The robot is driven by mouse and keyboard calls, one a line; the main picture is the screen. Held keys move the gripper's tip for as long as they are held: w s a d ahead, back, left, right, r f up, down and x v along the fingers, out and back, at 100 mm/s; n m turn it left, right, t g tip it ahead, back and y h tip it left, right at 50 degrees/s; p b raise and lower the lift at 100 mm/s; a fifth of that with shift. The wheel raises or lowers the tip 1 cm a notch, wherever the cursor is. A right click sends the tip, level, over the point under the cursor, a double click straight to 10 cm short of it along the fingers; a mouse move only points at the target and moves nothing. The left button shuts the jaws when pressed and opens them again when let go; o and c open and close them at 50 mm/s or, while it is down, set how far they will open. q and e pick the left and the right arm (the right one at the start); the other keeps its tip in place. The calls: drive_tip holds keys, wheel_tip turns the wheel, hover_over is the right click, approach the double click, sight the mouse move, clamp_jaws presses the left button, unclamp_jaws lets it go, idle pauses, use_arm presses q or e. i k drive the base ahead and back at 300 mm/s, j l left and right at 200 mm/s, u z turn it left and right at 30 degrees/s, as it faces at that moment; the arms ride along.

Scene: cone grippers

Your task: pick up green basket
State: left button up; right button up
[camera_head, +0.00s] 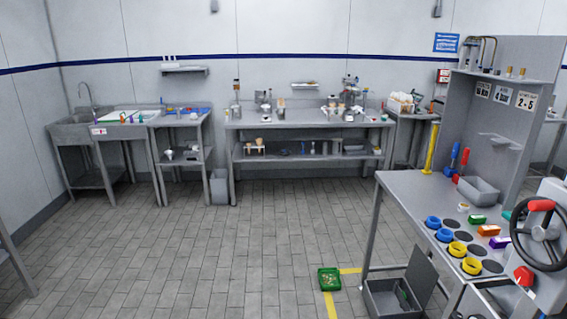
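The green basket (329,279) is a small, shallow green container on the tiled floor, a little right of the picture's lower middle. It lies beside yellow floor tape and left of the workbench's front leg. Small light-coloured items seem to lie in it, too small to tell apart. Neither of my grippers shows in the head view.
The workbench (412,200) on the right holds blue and yellow rings, coloured blocks and a grey bin (478,190). A grey box (392,298) is under it. Yellow tape (330,305) marks the floor. Steel tables line the back wall. The middle floor is clear.

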sight(330, 280)
drive_tip(key=i+z, duration=0.15)
drive_tip(key=i, duration=0.35)
drive_tip(key=i+j+z, duration=0.1)
drive_tip(key=i, duration=0.45)
drive_tip(key=i+j+z, duration=0.15)
drive_tip(key=i, duration=0.35)
drive_tip(key=i+j+z, duration=0.15)
drive_tip(key=i, duration=0.35)
drive_tip(key=j, duration=0.1)
